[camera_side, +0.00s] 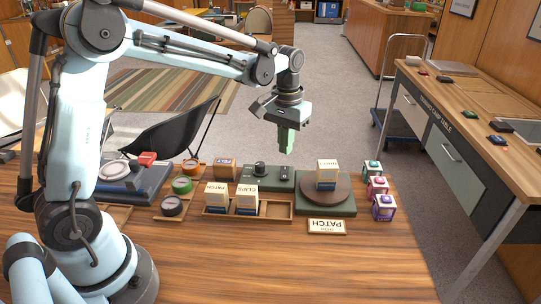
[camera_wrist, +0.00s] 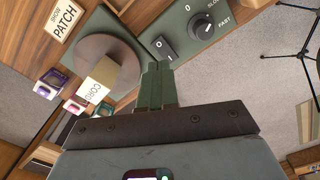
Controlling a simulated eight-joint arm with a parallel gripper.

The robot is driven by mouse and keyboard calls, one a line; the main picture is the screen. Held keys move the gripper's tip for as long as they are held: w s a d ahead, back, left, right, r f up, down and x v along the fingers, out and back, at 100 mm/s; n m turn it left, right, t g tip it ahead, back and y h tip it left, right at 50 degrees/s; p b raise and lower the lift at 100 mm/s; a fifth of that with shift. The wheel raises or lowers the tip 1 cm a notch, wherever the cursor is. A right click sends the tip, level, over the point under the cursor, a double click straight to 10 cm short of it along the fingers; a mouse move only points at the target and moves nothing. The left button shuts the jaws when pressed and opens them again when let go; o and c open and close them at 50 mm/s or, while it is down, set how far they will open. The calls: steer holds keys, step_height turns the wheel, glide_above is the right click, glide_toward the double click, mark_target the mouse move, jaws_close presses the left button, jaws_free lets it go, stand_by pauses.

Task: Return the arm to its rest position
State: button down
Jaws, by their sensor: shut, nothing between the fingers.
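My gripper (camera_side: 287,151) hangs in the air above the back of the wooden bench, with its green fingers pointing down, together and empty. In the wrist view its fingers (camera_wrist: 156,84) are seen closed against each other. Below lie a green control box (camera_side: 262,178) and, to its right, a round brown turntable (camera_side: 341,195) on a green base. A cream and blue box (camera_side: 327,174) stands on the turntable; in the wrist view it reads CORD (camera_wrist: 98,92). My arm reaches across from the left, raised over the bench.
A wooden tray (camera_side: 279,212) holds boxes marked PATCH (camera_side: 216,197) and CLIPS (camera_side: 246,199); its right part is empty. A SHOW PATCH sign (camera_side: 327,226) lies in front of the turntable. Small coloured boxes (camera_side: 377,187) line the right edge. The bench front is clear.

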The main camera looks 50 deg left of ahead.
steer(key=s+d+r+m+t, duration=0.1)
steer(key=s+t, duration=0.2)
steer(key=s, duration=0.4)
steer(key=s+d+r+m+t, duration=0.1)
steer(key=s+t, duration=0.3)
steer(key=s, duration=0.4)
steer(key=shift+r+m, duration=0.5)
steer(key=shift+r, duration=0.25)
